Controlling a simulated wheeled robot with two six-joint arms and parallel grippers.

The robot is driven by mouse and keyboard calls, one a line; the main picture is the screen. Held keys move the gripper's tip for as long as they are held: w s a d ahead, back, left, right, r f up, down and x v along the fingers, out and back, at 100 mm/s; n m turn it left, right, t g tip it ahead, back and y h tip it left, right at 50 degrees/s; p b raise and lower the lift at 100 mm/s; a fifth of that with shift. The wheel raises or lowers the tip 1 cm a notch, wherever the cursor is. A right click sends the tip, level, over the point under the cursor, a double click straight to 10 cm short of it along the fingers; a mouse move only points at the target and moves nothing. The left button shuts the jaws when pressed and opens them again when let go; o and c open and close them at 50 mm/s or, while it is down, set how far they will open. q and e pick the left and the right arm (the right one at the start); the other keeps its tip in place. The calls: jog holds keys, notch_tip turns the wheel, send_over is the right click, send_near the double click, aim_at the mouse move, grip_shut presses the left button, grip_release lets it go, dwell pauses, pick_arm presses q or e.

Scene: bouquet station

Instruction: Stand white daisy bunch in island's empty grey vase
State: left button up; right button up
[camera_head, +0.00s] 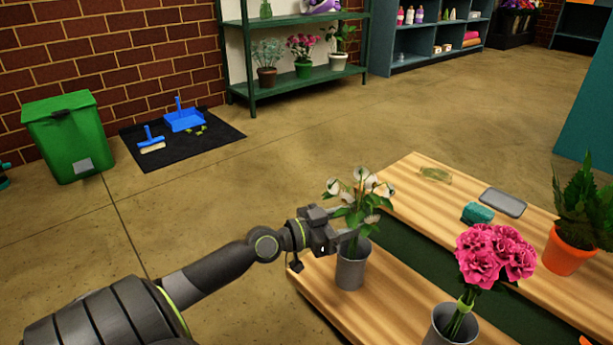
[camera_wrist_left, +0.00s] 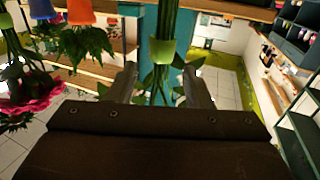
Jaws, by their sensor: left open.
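The white daisy bunch (camera_head: 359,192) stands upright in a grey vase (camera_head: 350,273) near the left corner of the wooden island (camera_head: 325,287). My left gripper (camera_head: 347,222) is at the bunch, above the vase rim. In the left wrist view my left gripper (camera_wrist_left: 160,90) is open, with a finger on either side of the green stems (camera_wrist_left: 178,22) and their light green band (camera_wrist_left: 162,52). The stem ends inside the vase are hidden. My right gripper is not in view.
Pink flowers (camera_head: 488,254) stand in another grey vase (camera_head: 440,333) to the right. An orange pot (camera_head: 568,252) with a green plant, a teal item (camera_head: 477,213) and a grey tray (camera_head: 503,202) are farther right.

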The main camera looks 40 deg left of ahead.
pick_arm(q)
jog(key=v, duration=1.6)
jog(key=shift+d+r, duration=0.1)
jog(key=shift+d, duration=0.05)
